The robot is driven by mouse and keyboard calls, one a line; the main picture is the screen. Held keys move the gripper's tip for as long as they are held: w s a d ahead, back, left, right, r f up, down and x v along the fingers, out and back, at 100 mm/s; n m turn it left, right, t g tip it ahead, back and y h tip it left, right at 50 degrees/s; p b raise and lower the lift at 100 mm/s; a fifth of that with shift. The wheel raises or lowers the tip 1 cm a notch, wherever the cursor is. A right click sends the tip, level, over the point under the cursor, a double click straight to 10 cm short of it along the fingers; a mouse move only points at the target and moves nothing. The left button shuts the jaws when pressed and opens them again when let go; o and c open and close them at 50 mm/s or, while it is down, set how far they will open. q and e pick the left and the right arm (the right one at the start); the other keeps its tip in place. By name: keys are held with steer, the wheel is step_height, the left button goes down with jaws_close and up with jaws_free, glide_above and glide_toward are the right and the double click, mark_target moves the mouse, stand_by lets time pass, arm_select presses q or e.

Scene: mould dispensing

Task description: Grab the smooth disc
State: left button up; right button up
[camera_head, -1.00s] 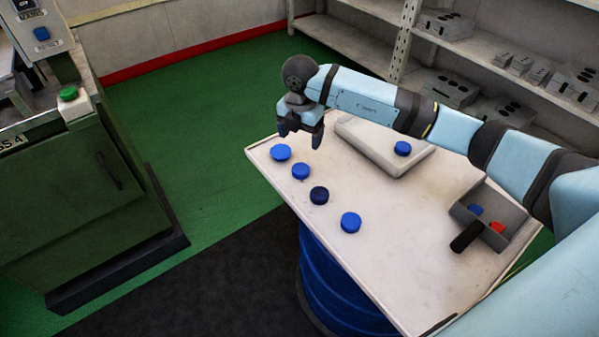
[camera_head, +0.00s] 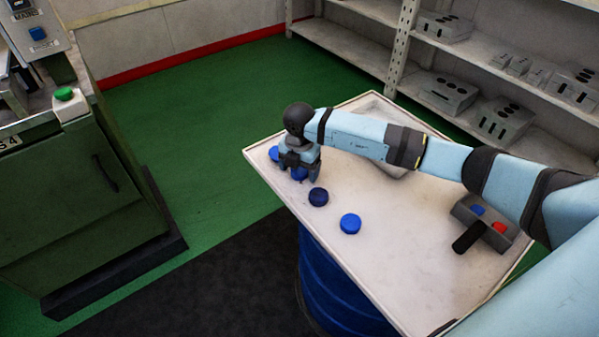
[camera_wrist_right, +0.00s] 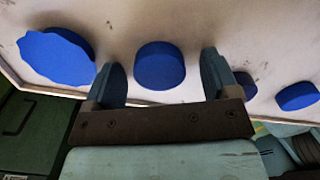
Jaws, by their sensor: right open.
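A smooth round blue disc (camera_wrist_right: 160,65) lies on the white table between the two fingers of my right gripper (camera_wrist_right: 161,72) in the wrist view. My right gripper is open, with a gap to the disc on both sides. In the head view the right gripper (camera_head: 299,172) is low over the table and partly hides this disc (camera_head: 299,175). A blue disc with a wavy edge (camera_wrist_right: 57,57) lies to its left. A darker blue disc (camera_head: 318,197) and another blue disc (camera_head: 350,224) lie on the other side in the row. My left gripper is out of view.
The white table (camera_head: 400,270) stands on a blue drum (camera_head: 340,285). A grey box with a black handle (camera_head: 470,238) holds blue and red pieces at the right. My arm partly covers a pale block behind. A green machine (camera_head: 75,190) stands left, shelves (camera_head: 480,60) behind.

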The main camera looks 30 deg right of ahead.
steer(key=c, duration=1)
steer(key=shift+r, duration=0.2)
